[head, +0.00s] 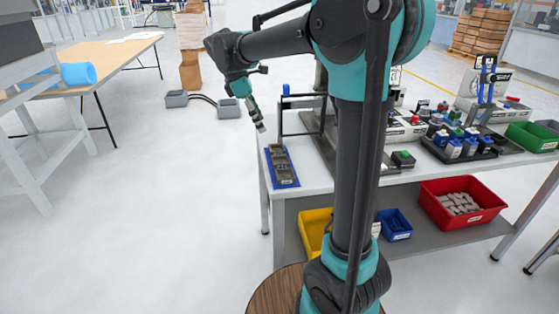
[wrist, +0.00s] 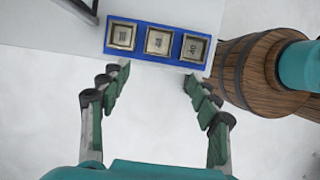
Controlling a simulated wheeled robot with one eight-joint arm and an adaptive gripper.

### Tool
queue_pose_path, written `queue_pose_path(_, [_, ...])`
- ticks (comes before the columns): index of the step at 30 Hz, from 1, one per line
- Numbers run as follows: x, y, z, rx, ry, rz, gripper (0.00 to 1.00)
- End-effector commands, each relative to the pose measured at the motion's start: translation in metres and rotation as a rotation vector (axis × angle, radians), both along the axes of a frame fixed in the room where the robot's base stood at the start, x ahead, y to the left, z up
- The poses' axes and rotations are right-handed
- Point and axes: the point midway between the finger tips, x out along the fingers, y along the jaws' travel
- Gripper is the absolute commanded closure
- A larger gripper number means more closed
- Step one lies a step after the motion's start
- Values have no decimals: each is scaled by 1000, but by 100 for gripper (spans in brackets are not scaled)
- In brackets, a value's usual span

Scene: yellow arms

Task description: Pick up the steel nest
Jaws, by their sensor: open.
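A blue tray (wrist: 177,46) at the table's edge holds three square metal nests in a row; it also shows in the head view (head: 287,184). The left nest (wrist: 122,35), middle nest (wrist: 159,42) and right nest (wrist: 194,49) have pale frames and small marks inside that I cannot read clearly. I cannot tell which one is the steel nest. My gripper (wrist: 157,76) is open and empty, its fingertips spread on the near side of the tray. In the head view my gripper (head: 259,120) hangs above and left of the tray, apart from it.
The white table (head: 330,178) carries a black rack (head: 300,117) behind the tray and devices to the right. A red bin (head: 462,203), yellow bin (head: 314,230) and blue bin (head: 394,224) sit on the lower shelf.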

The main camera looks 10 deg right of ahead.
Motion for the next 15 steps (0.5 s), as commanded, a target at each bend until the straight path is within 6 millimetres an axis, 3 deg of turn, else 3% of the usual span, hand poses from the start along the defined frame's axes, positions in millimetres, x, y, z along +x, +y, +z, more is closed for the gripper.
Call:
queue_pose_path(5, [3, -1, -6, -13, 18, 31, 38])
queue_pose_path(15, [3, -27, -68, -12, 17, 28, 38])
